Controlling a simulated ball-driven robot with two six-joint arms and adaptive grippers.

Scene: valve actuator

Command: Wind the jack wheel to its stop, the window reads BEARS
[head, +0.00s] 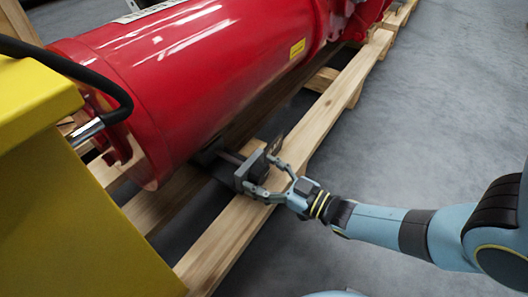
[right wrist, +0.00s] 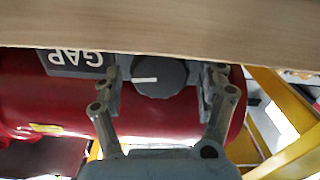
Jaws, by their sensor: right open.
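In the right wrist view a dark grey round wheel (right wrist: 160,76) with a white mark sits between the two fingers of my right gripper (right wrist: 163,88). The fingers are open, one on each side of it; I cannot tell whether they touch it. Beside the wheel a dark plate with a window (right wrist: 80,62) shows white letters that look like GAP, upside down. In the head view my right gripper (head: 264,161) is low beside the red cylinder (head: 215,70), at the wooden pallet; its dark finger pads hide the wheel there. My left gripper is out of view.
A pallet plank (head: 322,122) runs along the cylinder and crosses the top of the wrist view (right wrist: 160,25), close to the fingers. A yellow block (head: 60,190) with a black hose (head: 75,68) stands at left. Grey floor (head: 450,100) is clear at right.

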